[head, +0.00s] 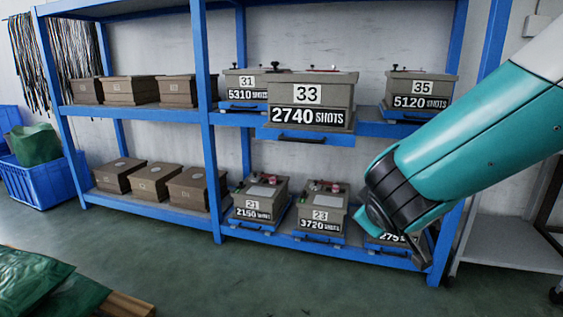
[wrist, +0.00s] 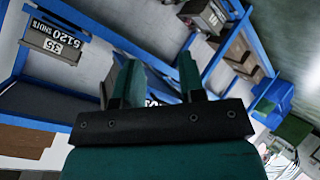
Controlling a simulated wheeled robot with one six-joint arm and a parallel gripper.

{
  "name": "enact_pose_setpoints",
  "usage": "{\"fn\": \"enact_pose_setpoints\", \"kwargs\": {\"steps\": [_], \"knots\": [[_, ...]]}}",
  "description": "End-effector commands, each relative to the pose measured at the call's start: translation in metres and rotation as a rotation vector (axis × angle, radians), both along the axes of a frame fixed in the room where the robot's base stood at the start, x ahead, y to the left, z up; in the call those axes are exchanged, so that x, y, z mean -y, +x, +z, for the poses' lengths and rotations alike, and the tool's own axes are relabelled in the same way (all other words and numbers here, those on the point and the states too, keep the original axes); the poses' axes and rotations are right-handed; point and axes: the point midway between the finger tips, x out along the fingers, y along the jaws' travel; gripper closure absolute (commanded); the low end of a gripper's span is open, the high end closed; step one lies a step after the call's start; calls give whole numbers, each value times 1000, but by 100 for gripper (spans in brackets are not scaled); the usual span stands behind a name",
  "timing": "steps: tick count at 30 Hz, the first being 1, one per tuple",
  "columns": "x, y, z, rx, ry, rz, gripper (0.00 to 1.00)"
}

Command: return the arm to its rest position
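My teal arm (head: 480,140) reaches in from the right in the head view, bent down at its black wrist joint (head: 400,200). My gripper is low in front of the lower right shelf, partly hidden behind my own wrist. In the wrist view my gripper (wrist: 158,72) shows two teal fingers standing apart with nothing held between them. The arm covers part of a lower box marked 275-something (head: 388,240).
A blue rack (head: 208,140) holds grey-brown mould boxes. Box 33 (head: 309,95) sits forward on a pulled-out tray; box 35 (head: 420,88) is right of it. Boxes 21 (head: 258,200) and 23 (head: 320,212) are below. Blue bins (head: 45,182) stand left; green floor (head: 210,270) is open in front.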

Motion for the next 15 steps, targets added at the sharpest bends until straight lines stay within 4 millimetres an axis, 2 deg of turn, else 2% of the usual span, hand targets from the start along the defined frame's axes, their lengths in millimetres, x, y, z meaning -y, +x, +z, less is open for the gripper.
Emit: {"fn": "enact_pose_setpoints", "kwargs": {"steps": [2, 6, 10, 15], "knots": [[2, -39, -5, -171, 180, -42, 63], [-16, -116, -7, -471, 409, -33, 63], [-32, -182, 4, -687, 518, 26, 63], [-43, -262, 23, -909, 567, 135, 63]]}}
